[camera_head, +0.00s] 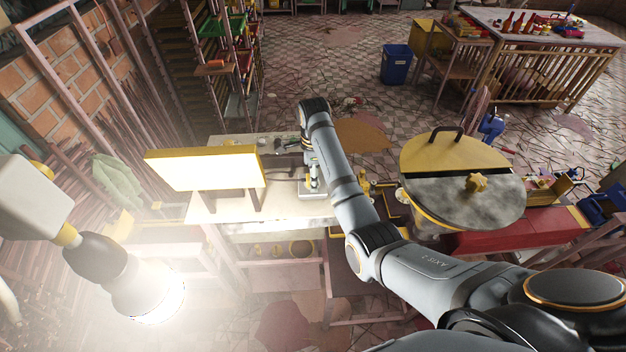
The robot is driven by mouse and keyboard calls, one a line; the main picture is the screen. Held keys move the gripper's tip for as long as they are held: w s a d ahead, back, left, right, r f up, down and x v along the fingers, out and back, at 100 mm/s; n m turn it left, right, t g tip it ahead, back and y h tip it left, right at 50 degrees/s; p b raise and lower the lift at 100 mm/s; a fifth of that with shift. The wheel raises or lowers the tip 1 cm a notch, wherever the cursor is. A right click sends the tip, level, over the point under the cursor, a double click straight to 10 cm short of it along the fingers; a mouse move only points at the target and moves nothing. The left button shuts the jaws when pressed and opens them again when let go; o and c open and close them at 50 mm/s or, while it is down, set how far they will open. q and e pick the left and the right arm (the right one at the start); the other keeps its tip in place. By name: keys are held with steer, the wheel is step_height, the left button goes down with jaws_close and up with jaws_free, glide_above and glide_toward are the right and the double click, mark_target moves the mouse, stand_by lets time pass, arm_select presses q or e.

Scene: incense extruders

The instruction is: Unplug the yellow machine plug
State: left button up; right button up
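My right arm (345,185) comes in from the lower right and reaches over the workbench (225,208). Its far end (315,107) is over the back of the bench. Its gripper is not clear there, and I cannot tell whether it is open or shut. A small upright device (313,178) with a pale base stands on the bench just left of the arm. A dark cable seems to run on the bench left of it. I cannot make out the yellow machine plug. My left gripper is not in view.
A bright panel with a yellow rim (205,168) stands on the bench's left. A glowing lamp (145,290) hangs at lower left. A large round yellow-and-grey lidded drum (465,205) is right of my arm. A blue bin (396,65) stands on the floor behind.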

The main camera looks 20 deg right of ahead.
steer(key=shift+s+a+r, duration=0.1)
steer(key=shift+a+r, duration=0.15)
steer(key=shift+a, duration=0.1)
steer(key=shift+d, duration=0.1)
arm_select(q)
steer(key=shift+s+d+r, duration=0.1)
arm_select(e)
steer(key=shift+c, duration=0.2)
jaws_close()
stand_by(0.4)
